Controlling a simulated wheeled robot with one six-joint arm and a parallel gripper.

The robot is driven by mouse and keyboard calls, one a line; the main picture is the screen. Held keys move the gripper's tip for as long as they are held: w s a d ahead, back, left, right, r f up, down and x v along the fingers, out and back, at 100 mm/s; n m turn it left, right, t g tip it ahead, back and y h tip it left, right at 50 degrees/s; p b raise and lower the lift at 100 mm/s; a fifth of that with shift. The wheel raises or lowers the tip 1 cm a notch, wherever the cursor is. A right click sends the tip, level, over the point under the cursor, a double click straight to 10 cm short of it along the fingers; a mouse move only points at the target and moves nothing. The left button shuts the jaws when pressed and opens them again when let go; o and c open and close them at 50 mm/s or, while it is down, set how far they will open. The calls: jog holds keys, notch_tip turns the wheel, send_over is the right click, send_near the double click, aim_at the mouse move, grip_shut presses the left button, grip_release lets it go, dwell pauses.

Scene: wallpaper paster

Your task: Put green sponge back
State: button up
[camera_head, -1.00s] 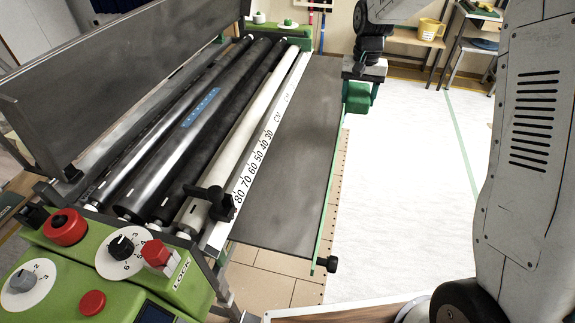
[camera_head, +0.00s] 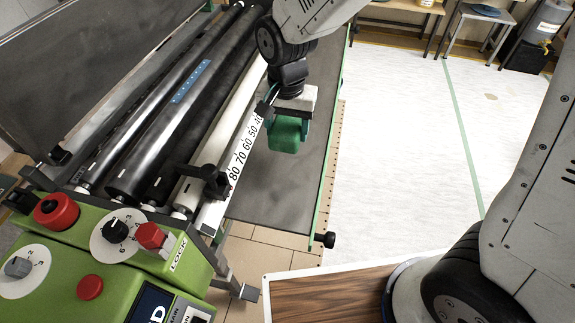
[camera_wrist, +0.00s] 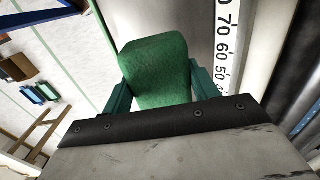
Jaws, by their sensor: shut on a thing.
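The green sponge (camera_head: 285,134) is held in my gripper (camera_head: 290,130) over the grey table plate (camera_head: 290,190) of the wallpaper paster. In the wrist view the sponge (camera_wrist: 158,72) sits between the two green fingers (camera_wrist: 158,88), which are shut on its sides. The sponge is next to the numbered white scale (camera_head: 245,145), on the plate's side of it. I cannot tell exactly how high it is above the plate.
The black rollers (camera_head: 185,110) lie left of the scale. A black clamp knob (camera_head: 208,180) stands at the scale's near end. The green control panel (camera_head: 105,255) is at lower left. Open white floor (camera_head: 400,150) lies to the right.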

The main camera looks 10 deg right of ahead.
aim_at(287, 167)
notch_tip(287, 167, down, 10)
jog(key=shift+r, duration=0.2)
dwell(0.4)
jog(key=shift+f, duration=0.1)
jog(key=shift+f, duration=0.15)
jog(key=o, duration=1)
